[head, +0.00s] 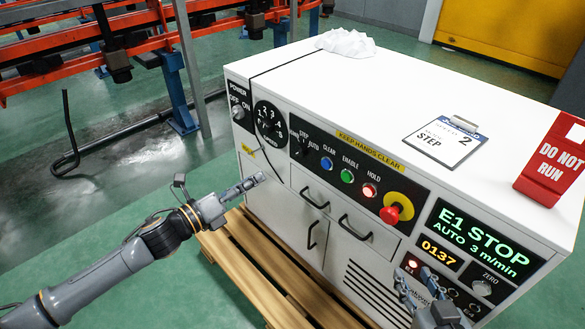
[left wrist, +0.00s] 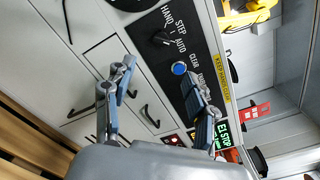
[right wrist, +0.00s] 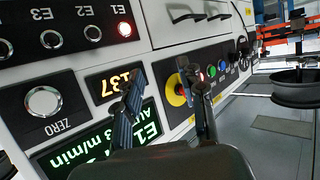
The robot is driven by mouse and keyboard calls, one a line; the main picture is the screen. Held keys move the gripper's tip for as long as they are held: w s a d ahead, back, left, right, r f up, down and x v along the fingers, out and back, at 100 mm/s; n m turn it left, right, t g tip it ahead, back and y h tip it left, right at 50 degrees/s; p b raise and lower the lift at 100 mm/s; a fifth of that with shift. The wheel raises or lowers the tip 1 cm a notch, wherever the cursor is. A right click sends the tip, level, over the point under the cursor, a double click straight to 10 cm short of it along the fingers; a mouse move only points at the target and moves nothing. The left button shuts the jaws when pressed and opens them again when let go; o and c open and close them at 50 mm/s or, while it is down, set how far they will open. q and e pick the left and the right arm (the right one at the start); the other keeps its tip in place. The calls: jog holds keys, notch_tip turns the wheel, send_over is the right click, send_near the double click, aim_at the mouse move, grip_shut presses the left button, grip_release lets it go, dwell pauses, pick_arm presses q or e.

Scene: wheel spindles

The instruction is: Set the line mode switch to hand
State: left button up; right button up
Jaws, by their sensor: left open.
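The line mode switch (head: 299,149) is a black rotary knob marked HAND, STEP and AUTO on the cabinet's black front panel. It also shows in the left wrist view (left wrist: 160,38); I cannot tell for certain which mark it points at. The lit display (head: 480,238) reads E1 STOP, AUTO 3 m/min. My left gripper (head: 256,181) is open and empty, in front of the cabinet, below and left of the switch and apart from it. In the left wrist view its fingers (left wrist: 160,80) are spread. My right gripper (head: 418,282) is open and empty near the display; its spread fingers show in the right wrist view (right wrist: 165,85).
Beside the switch are a speed dial (head: 269,122), a blue button (head: 326,163), a green button (head: 347,176), a lit red button (head: 369,191) and a red emergency stop (head: 390,214). A clipboard (head: 444,142) and a red DO NOT RUN sign (head: 553,160) are on top. Drawer handles protrude below.

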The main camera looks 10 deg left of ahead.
aim_at(295, 154)
pick_arm(q)
jog(key=b+x, duration=0.1)
jog(key=x, duration=1.2)
jog(key=shift+r+b, duration=0.1)
jog(key=shift+b, duration=0.25)
jog(key=shift+w+d, duration=0.35)
pick_arm(e)
notch_tip(295, 154, up, 8)
jog(key=w+a+t+y, duration=0.1)
jog(key=w+t, duration=0.1)
jog(key=t, duration=0.3)
jog(key=shift+a+r+y, duration=0.2)
jog(key=shift+a+y, duration=0.15)
jog(key=shift+y, duration=0.05)
